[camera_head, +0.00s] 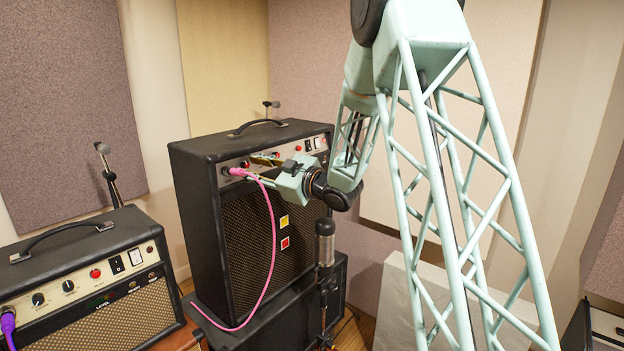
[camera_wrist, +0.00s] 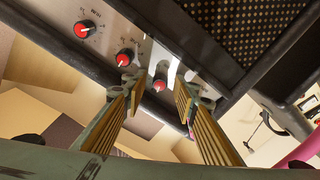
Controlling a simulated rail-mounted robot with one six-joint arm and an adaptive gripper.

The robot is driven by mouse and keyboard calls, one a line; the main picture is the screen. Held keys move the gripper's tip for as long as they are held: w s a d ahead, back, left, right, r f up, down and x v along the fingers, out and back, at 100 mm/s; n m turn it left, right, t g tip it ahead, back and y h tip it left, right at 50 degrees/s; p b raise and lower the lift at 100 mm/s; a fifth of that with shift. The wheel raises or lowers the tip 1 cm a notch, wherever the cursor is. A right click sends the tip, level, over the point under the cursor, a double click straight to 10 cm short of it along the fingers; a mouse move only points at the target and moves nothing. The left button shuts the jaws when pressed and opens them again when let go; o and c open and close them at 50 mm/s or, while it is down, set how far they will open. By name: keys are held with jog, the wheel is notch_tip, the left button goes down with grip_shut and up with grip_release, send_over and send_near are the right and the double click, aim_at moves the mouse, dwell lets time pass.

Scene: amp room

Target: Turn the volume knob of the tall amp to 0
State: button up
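The tall amp (camera_head: 270,235) is a black cabinet with a silver control panel along its top front. My gripper (camera_head: 262,162) is at that panel and hides part of it in the head view. In the wrist view, the panel shows tilted, with red-capped knobs: one at upper left (camera_wrist: 84,30), one in the middle (camera_wrist: 125,59) and one lower right (camera_wrist: 160,84). That last knob appears between the two ribbed fingertips of my gripper (camera_wrist: 159,98). The fingers are apart, and I cannot tell whether they touch it. The labels are too small to read, so which is the volume knob is unclear.
A pink cable (camera_head: 273,240) runs from the panel's left end down the amp's front. A microphone (camera_head: 325,243) stands before the amp's right side. A smaller amp (camera_head: 90,285) with a purple cable (camera_head: 8,325) is at left. Another microphone (camera_head: 103,150) stands behind it.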

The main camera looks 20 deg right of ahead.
jog(key=shift+r+m, duration=0.1)
jog(key=shift+m, duration=0.2)
jog(key=shift+a+m+t+p, duration=0.1)
jog(key=shift+m+t+p, duration=0.2)
jog(key=shift+m+p, duration=0.75)
jog(key=shift+s+m+h+p, duration=0.15)
jog(key=shift+m+h+p, duration=0.55)
jog(key=shift+m+p, duration=1.45)
